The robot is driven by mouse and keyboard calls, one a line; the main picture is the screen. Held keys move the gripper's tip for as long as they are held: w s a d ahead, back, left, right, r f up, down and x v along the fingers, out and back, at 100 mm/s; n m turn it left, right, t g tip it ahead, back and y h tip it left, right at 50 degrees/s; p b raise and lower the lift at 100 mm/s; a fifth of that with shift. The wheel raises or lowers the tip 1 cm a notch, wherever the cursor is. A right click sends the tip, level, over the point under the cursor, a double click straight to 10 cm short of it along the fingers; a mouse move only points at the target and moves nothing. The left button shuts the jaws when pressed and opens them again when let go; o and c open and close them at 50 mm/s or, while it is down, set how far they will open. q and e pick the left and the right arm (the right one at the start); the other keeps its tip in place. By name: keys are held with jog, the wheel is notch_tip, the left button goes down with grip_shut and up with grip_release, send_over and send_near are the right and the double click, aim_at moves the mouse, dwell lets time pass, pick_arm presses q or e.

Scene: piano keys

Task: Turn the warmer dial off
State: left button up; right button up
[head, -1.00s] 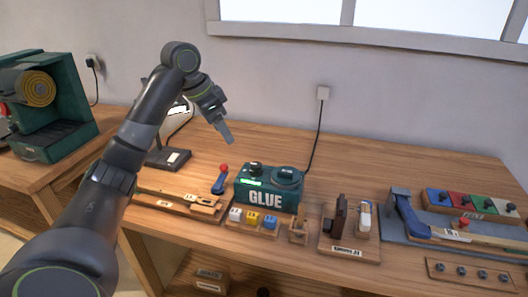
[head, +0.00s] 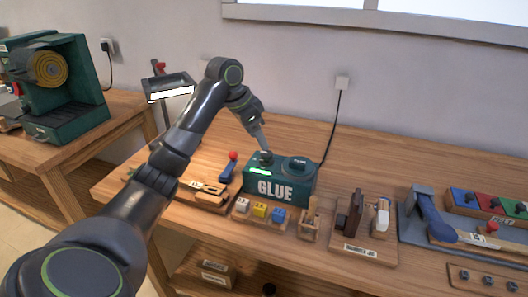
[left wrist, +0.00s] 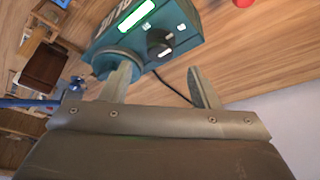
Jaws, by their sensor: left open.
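The glue warmer is a teal box (head: 279,189) with white GLUE lettering, standing on the wooden bench. Its small black dial (head: 266,157) sits on top at the left, beside a lit green strip (head: 260,171); a round lid (head: 297,164) is at the right. In the left wrist view the dial (left wrist: 158,42) shows a white mark and lies beyond the fingertips. My left gripper (head: 264,148) is just above the dial in the head view. In the left wrist view its two fingers (left wrist: 163,78) are apart with nothing between them. My right gripper is out of view.
Colored blocks (head: 260,210) and a clamp board (head: 207,192) stand in front and left of the warmer. A wooden stand (head: 361,226) is to the right. A black cord (head: 330,130) runs up to the wall socket. Bench behind the warmer is clear.

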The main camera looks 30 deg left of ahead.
aim_at(266, 153)
pick_arm(q)
jog(key=x, duration=0.5)
jog(key=shift+w+f, duration=0.1)
jog(key=shift+f, duration=0.25)
